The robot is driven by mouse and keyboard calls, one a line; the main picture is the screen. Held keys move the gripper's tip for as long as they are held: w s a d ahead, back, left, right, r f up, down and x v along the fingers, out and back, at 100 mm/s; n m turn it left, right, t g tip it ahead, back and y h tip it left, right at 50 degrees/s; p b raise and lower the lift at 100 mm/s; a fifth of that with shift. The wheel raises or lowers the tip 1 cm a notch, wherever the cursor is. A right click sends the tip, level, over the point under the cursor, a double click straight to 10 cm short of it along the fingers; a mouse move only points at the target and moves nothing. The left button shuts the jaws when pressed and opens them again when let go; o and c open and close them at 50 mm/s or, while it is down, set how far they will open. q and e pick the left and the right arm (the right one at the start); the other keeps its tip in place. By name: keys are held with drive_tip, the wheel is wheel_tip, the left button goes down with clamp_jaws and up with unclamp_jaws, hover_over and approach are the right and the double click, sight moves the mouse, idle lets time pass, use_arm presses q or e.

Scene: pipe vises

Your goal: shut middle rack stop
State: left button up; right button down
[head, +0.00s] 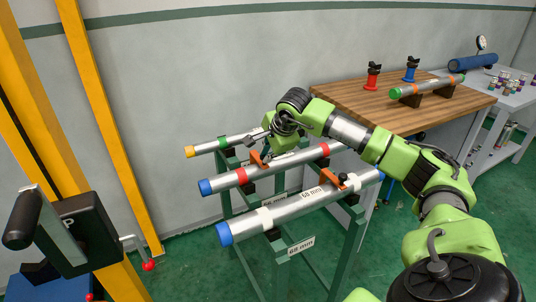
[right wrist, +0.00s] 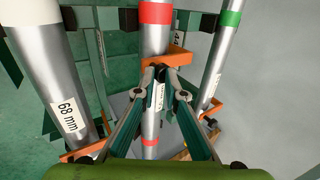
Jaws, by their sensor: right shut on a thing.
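The rack (head: 352,225) is a green frame holding three metal pipes side by side. The middle pipe (head: 272,173) has a blue end cap and red bands; it also shows in the right wrist view (right wrist: 152,48). Its orange stop (head: 257,160) reaches across the pipe near a red band, and in the right wrist view the stop (right wrist: 178,54) lies just beyond my fingertips. My right gripper (head: 268,148) is shut on the middle stop at its small dark knob; the fingers (right wrist: 161,72) partly hide the contact. My left gripper is not in view.
The front 68 mm pipe (head: 286,211) has its own orange stop (head: 334,180). The rear pipe (head: 212,146) has a green band and yellow cap. A wooden bench (head: 340,95) stands behind right; yellow posts (head: 105,120) and a black handled device (head: 88,235) are left.

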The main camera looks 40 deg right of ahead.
drive_tip(key=shift+s+a+f, duration=0.15)
drive_tip(key=shift+a+f, duration=0.05)
drive_tip(key=shift+f, duration=0.5)
drive_tip(key=c, duration=2.4)
unclamp_jaws()
drive_tip(key=shift+o, duration=0.2)
drive_tip(key=w+v, duration=0.1)
drive_tip(key=v, duration=1.1)
drive_tip(key=shift+d+r, duration=0.3)
drive_tip(key=shift+r, duration=0.1)
